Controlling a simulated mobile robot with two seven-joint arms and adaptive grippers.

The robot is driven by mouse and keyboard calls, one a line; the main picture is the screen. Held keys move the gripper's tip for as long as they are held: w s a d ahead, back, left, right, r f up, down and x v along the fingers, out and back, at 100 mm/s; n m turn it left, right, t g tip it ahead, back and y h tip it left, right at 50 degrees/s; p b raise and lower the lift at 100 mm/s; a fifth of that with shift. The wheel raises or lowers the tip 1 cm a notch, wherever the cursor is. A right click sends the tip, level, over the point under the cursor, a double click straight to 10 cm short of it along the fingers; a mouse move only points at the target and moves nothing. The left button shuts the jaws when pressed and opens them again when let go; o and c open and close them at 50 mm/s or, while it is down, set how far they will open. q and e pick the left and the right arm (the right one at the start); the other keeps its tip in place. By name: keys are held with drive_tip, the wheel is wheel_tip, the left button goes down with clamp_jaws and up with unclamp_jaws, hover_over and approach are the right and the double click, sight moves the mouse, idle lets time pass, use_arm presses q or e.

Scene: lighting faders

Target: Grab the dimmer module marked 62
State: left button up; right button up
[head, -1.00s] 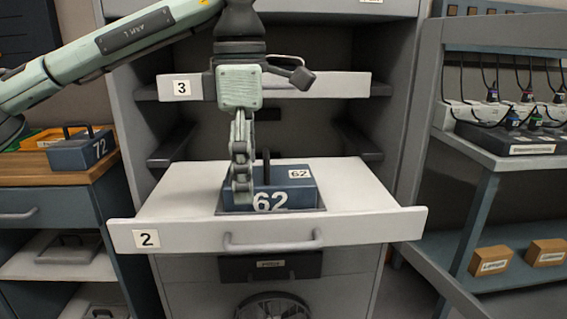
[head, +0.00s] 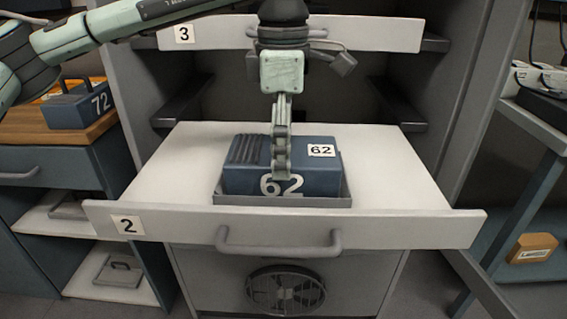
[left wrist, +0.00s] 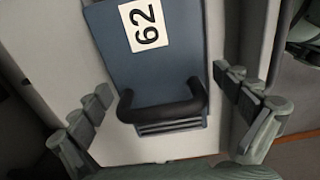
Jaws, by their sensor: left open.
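The dimmer module marked 62 (head: 240,178) is a blue box with a white 62 label on top and a black handle. My right gripper is not in view.
Drawer 3 (head: 380,34) is above, behind my gripper. Another blue module marked 72 (head: 82,105) stands on a wooden top at the left. A fan (head: 285,290) is below drawer 2. A blue shelf with a brown box (head: 532,247) is at the right.

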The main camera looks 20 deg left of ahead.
use_arm(q)
drive_tip(key=shift+f, duration=0.8)
drive_tip(key=shift+c, duration=0.6)
drive_tip(key=c, duration=1.4)
drive_tip(key=shift+w+r, duration=0.1)
drive_tip(key=shift+c, duration=1)
drive_tip(key=shift+r, duration=0.1)
